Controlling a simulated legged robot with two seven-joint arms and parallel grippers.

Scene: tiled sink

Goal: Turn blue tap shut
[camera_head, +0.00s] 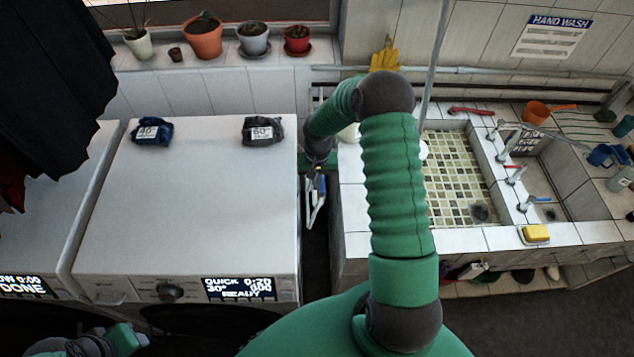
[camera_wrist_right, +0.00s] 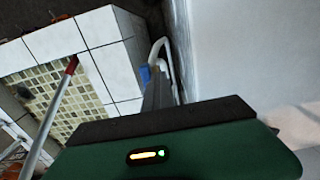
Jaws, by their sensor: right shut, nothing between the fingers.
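A small blue handle (camera_head: 321,184) shows in the narrow gap between the washing machine and the sink block, beside white piping (camera_head: 314,208). In the right wrist view, the blue piece (camera_wrist_right: 145,74) sits beside a white bent pipe (camera_wrist_right: 160,48) and is partly hidden. My right gripper (camera_head: 315,171) reaches down into this gap, shut and empty, close to the blue handle; I cannot tell whether they touch. Its grey fingers (camera_wrist_right: 159,92) show in the wrist view. Another tap with a blue lever (camera_head: 539,200) stands at the sink. My left gripper (camera_head: 122,338) is barely visible at bottom left.
The white washing machine (camera_head: 205,190) walls the gap on the left and the tiled sink block (camera_head: 354,215) on the right. Potted plants (camera_head: 203,38) line the back ledge.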

